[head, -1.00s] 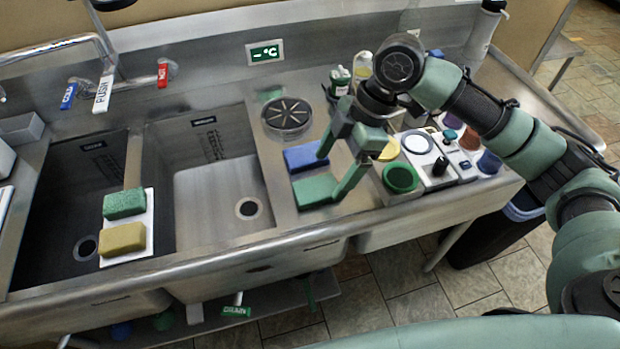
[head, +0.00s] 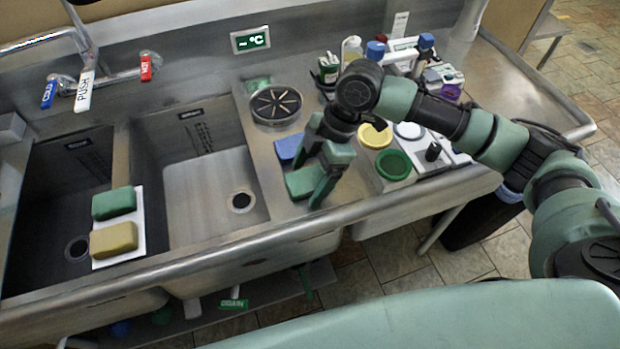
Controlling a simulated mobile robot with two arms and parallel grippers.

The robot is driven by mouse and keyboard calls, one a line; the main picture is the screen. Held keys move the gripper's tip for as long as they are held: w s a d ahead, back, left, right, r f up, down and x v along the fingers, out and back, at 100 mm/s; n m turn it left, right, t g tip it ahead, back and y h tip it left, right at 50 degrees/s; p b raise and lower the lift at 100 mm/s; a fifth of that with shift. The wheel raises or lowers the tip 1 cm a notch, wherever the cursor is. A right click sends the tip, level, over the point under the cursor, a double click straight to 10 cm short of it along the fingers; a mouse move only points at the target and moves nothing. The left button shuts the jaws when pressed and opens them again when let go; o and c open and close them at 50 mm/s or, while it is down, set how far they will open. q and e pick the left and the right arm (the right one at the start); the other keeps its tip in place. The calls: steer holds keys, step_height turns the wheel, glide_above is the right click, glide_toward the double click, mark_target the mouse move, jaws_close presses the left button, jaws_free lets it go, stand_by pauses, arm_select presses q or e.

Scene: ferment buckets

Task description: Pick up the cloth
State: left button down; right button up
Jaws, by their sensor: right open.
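Two flat, cloth-like pieces lie on the steel counter right of the sink basins: a blue one (head: 287,148) behind and a green one (head: 297,183) in front. I cannot tell which is the task's cloth. My right gripper (head: 308,186) is open with its fingers pointing down at the green piece. One finger is over or beside its left part and the other is near its right front edge. The fingers hide part of both pieces. I cannot tell if they touch the green one. My left gripper is not in view.
A round black drain-like disc (head: 276,105) sits behind the pieces. Yellow (head: 374,135) and green (head: 393,165) round lids, bottles and a white device stand to the right. A white board (head: 137,232) with green and yellow sponges lies across the sink divider. The counter's front rim is raised.

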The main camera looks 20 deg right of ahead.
mark_target(309, 179)
steer(key=shift+f, duration=0.15)
stand_by(0.3)
steer(key=shift+c, duration=1)
steer(key=c, duration=1.2)
step_height(309, 179, up, 20)
steer(key=shift+r+b, duration=0.15)
steer(key=shift+b, duration=0.5)
